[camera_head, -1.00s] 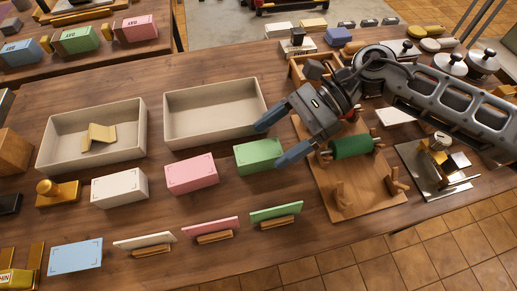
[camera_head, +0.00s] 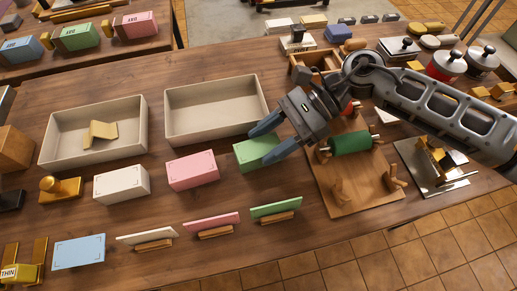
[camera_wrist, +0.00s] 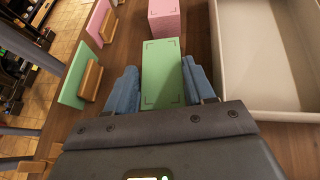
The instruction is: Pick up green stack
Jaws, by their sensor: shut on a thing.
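The green stack (camera_head: 248,153) is a green block with dark corner marks, standing on the wooden table at the right end of a row with a pink and a white stack. My gripper (camera_head: 264,141) has its blue fingers on either side of its right end. In the wrist view the green stack (camera_wrist: 162,72) lies between the two fingers (camera_wrist: 160,90), and my gripper is shut on it. The stack appears to be still on the table; its underside is hidden.
The pink stack (camera_head: 192,171) and white stack (camera_head: 121,185) stand to the left. An empty tray (camera_head: 215,128) is just behind. A green card (camera_head: 276,209) in a wooden holder stands in front. A wooden board with a green roller (camera_head: 350,142) is at the right.

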